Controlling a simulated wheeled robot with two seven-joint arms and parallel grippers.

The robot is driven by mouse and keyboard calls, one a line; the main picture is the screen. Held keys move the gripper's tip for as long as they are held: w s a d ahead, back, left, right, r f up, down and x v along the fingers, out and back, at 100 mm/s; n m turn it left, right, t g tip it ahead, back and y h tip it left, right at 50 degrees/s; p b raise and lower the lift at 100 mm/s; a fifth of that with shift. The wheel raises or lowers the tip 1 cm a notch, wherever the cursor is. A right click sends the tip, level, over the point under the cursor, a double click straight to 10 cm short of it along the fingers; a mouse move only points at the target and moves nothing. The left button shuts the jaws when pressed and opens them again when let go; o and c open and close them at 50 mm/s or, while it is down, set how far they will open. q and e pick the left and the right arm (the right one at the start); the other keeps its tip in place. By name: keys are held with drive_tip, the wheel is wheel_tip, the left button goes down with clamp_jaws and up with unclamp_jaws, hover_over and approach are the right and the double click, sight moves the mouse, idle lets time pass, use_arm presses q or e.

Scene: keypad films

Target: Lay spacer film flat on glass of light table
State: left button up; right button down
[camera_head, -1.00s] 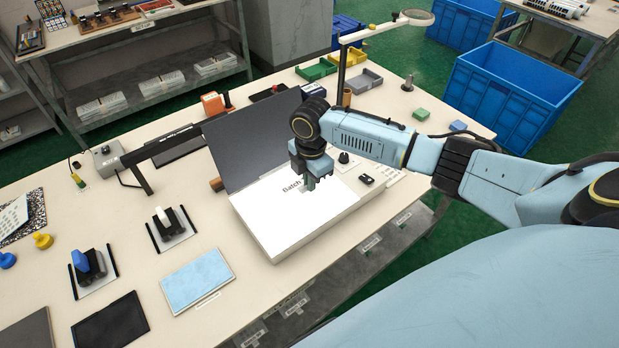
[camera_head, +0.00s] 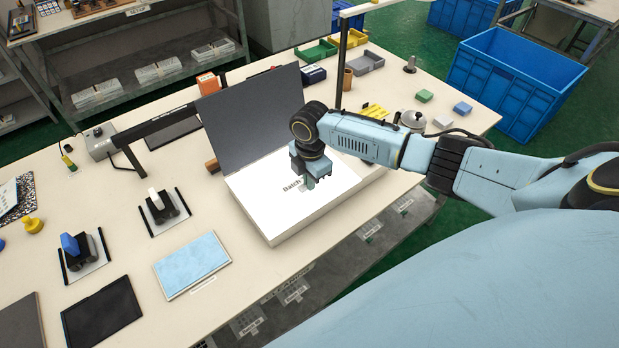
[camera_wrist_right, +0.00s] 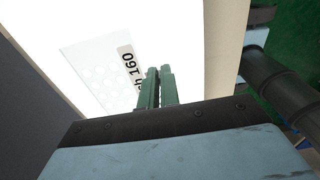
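The light table (camera_head: 275,232) stands near the table's front edge, its dark lid (camera_head: 250,120) raised behind the bright white glass (camera_head: 262,196). My right gripper (camera_head: 310,181) is low over the glass. In the right wrist view its green fingers (camera_wrist_right: 158,75) are close together at the labelled edge of a pale film. I take this film, with round marks and a batch label, as the spacer film (camera_wrist_right: 95,70); it also shows faintly in the head view (camera_head: 285,206). It lies roughly level over the glass; whether it touches is unclear. My left gripper is out of view.
A light-blue pad (camera_head: 192,266) and a black plate (camera_head: 102,312) lie left of the light table. Two black holders, one with a blue handle (camera_head: 70,244), one with a white handle (camera_head: 153,196), stand behind them. A blue crate (camera_head: 510,85) is at the right.

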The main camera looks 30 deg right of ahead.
drive_tip(key=shift+f, duration=0.4)
idle(0.6)
drive_tip(key=c, duration=1.6)
unclamp_jaws()
drive_tip(key=shift+o, duration=0.2)
wheel_tip(320, 180, up, 13)
drive_tip(key=shift+r+p, duration=0.2)
drive_tip(key=shift+p, duration=0.15)
